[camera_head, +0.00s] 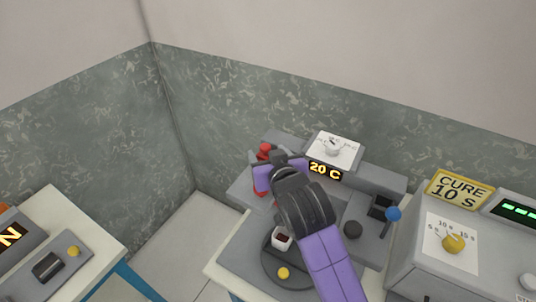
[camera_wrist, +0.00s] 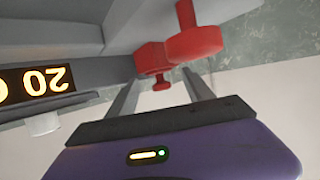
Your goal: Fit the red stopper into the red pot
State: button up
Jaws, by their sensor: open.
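My gripper (camera_head: 264,178) is open near the back-left of the middle machine. In the wrist view, its two fingers (camera_wrist: 160,82) stand apart and point at red parts. One red part (camera_wrist: 195,43) is a wide disc with a stem; another (camera_wrist: 154,57), with a small knob, shows beside it. I cannot tell whether they are one piece, or which is the stopper. Red also shows just behind my gripper in the head view (camera_head: 264,151). A small white pot (camera_head: 281,239) with a dark red inside stands on the round plate. My wrist hides part of the machine.
The machine has a lit "20 C" display (camera_head: 325,170), a white dial (camera_head: 333,146), a black knob (camera_head: 352,229), a blue ball lever (camera_head: 393,214) and a yellow button (camera_head: 283,273). A "CURE 10 S" machine (camera_head: 460,190) stands right. Floor shows between the left table (camera_head: 75,215) and this one.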

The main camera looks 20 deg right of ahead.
jog(key=shift+r, duration=0.15)
jog(key=b+v, duration=0.1)
jog(key=v, duration=1.1)
jog(key=s+f+n+y, duration=0.2)
jog(key=s+f, duration=0.9)
jog(key=s, duration=0.2)
jog(key=s+t, duration=0.1)
jog(key=s, duration=1.7)
jog(key=shift+s+d+r+t, duration=0.25)
jog(key=shift+s+d+t, duration=0.05)
jog(key=shift+d, duration=0.1)
jog(key=shift+f, duration=0.1)
